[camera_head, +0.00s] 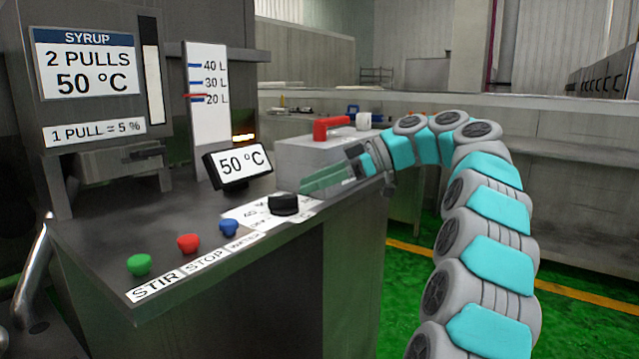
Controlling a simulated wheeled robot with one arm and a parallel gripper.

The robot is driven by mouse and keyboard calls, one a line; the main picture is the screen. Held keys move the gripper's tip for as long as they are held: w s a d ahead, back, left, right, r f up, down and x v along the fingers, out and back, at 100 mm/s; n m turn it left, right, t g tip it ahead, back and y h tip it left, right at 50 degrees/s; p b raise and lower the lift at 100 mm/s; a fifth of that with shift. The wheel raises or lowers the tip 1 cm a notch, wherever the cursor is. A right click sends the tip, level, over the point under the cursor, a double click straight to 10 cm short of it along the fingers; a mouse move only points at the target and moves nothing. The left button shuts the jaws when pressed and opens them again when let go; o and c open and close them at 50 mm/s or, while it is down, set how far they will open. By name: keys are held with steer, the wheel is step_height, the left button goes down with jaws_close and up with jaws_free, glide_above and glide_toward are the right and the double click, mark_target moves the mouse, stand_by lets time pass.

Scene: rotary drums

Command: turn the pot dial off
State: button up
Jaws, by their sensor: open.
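The black pot dial (284,204) sits on a white label plate (255,216) near the front edge of the machine's dark top. The plate's markings are partly readable, with "40" on it; which mark the dial points to cannot be told. My gripper (305,188) reaches in from the right with pale green fingers, just above and to the right of the dial. It is open and holds nothing. Whether a fingertip touches the dial cannot be told from this angle. A small display (240,163) behind the dial reads 50 °C.
Green (139,264), red (188,243) and blue (229,227) buttons sit left of the dial, labelled STIR, STOP and WATER. A syrup panel (87,65) and a litre scale (209,110) stand behind. A red handle (331,127) is on a grey box beyond my gripper.

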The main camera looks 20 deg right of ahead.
steer(key=shift+d, duration=0.45)
steer(key=shift+d, duration=0.15)
